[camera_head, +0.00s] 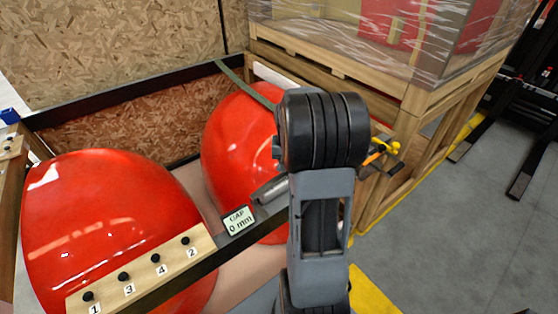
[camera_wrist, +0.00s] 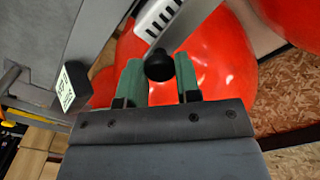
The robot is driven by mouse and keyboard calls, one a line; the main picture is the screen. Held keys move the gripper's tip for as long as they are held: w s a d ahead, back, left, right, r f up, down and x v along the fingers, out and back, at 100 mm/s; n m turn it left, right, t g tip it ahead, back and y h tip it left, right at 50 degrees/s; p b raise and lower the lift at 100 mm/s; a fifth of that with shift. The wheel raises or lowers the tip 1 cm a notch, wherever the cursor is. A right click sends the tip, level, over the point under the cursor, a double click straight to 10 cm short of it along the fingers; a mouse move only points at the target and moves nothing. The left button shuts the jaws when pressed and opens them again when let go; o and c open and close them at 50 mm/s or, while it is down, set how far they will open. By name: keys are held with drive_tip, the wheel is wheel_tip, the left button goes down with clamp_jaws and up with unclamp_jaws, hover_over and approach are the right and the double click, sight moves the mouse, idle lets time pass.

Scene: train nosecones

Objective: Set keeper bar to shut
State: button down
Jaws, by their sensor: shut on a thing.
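My gripper (camera_wrist: 159,76) has its two green fingers on either side of a round black knob (camera_wrist: 159,64) and is shut on it. A pale grey bar with dark slots (camera_wrist: 172,18) runs diagonally just beyond the knob; it may be the keeper bar, but I cannot tell whether the knob joins it. In the head view my arm hides the fingers and the knob. A sign reading "GAP 0 mm" (camera_head: 239,221) stands on the dark rail left of my arm.
Two red nosecones, one at the left (camera_head: 105,215) and one behind (camera_head: 232,135), sit in a wood-panelled crate. A wooden strip (camera_head: 140,272) with black pegs numbered 1, 3, 4, 2 lies in front. A wrapped pallet load (camera_head: 400,40) stands behind right. Grey floor at right is open.

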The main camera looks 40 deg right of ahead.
drive_tip(key=shift+s+d+m, duration=0.1)
drive_tip(key=shift+s+m, duration=0.8)
drive_tip(key=shift+s, duration=0.15)
drive_tip(key=c, duration=0.8)
unclamp_jaws()
drive_tip(key=shift+s, duration=0.1)
wheel_tip(320, 180, up, 14)
